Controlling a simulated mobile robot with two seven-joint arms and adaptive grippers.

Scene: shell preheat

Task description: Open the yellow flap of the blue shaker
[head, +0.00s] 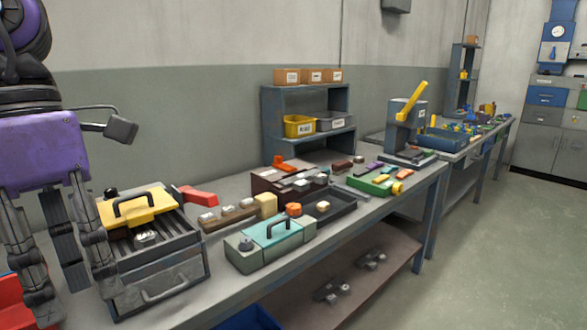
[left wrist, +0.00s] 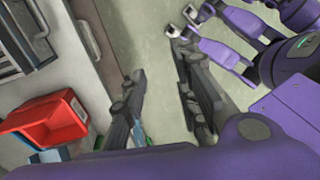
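My left gripper (head: 68,292) hangs at the left in the head view, its two fingers apart with nothing between them. In the left wrist view its fingers (left wrist: 158,66) are also spread and empty, with floor between them. A grey box (head: 158,272) with a yellow top flap (head: 138,209) and black handle stands on the bench just right of the gripper. A blue-grey machine (head: 402,114) with a raised yellow lever (head: 411,102) stands farther back. I cannot tell which one is the blue shaker. My right gripper is not clearly seen.
A grey shelf (head: 265,112) stands behind. A red bin (left wrist: 45,120) lies left of my gripper. The floor aisle at right is clear.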

